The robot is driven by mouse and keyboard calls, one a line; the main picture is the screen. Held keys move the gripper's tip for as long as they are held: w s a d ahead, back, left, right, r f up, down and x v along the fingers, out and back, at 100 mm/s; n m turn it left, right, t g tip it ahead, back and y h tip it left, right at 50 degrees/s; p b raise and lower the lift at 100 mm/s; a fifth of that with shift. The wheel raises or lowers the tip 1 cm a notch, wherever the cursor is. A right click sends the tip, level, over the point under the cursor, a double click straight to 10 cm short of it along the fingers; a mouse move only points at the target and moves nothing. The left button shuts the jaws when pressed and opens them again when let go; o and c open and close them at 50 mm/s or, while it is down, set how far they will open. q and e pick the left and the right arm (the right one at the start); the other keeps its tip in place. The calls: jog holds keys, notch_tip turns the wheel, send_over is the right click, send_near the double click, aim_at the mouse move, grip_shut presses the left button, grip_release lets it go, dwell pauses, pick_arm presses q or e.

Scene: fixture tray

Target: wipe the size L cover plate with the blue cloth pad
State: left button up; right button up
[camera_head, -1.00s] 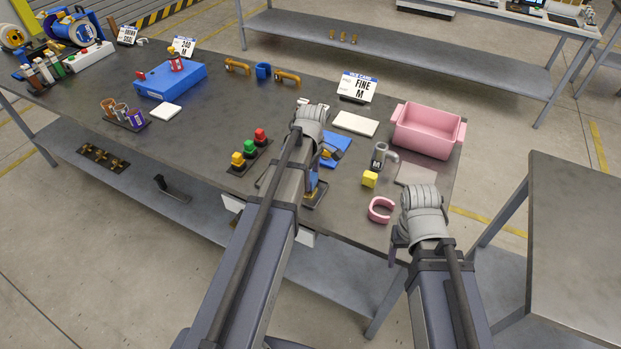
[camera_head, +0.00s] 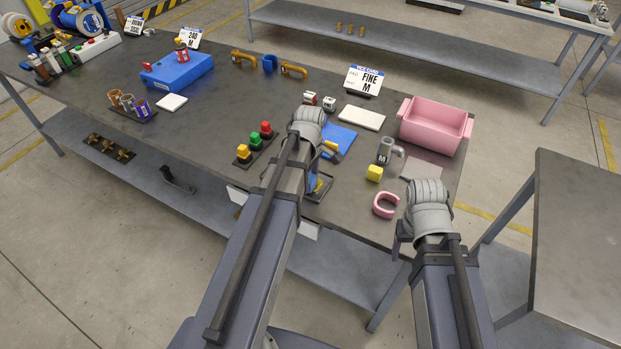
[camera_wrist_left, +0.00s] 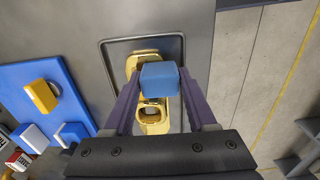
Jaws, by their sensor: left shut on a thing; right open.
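My left gripper (camera_wrist_left: 159,92) is shut on the blue cloth pad (camera_wrist_left: 159,76), gripping it between two purple fingers in the left wrist view. Directly beneath the pad in that view is a yellow piece with openings (camera_wrist_left: 152,122), inside a thin dark rectangular outline on the grey table. Its yellow also shows beside my left forearm in the head view (camera_head: 319,185). I cannot read a size mark on it, nor tell whether the pad touches it. My right gripper (camera_head: 399,241) is open near the table's front right edge, partly hidden by its wrist.
A blue board (camera_head: 341,137) with yellow and blue parts lies close by. A yellow cube (camera_head: 374,173), pink ring (camera_head: 386,205), grey mug marked M (camera_head: 385,150) and pink bin (camera_head: 435,125) stand to the right. Coloured buttons (camera_head: 255,141) stand left of my left arm.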

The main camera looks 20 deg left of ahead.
pick_arm(q)
jog(key=shift+r+p, duration=2.9)
jog(key=shift+r, duration=0.1)
jog(key=shift+r, duration=0.1)
notch_tip(320, 180, up, 3)
jog(key=p, duration=0.3)
jog(key=shift+d, duration=0.1)
send_near(354, 201)
notch_tip(354, 201, down, 6)
jog(key=b, duration=1)
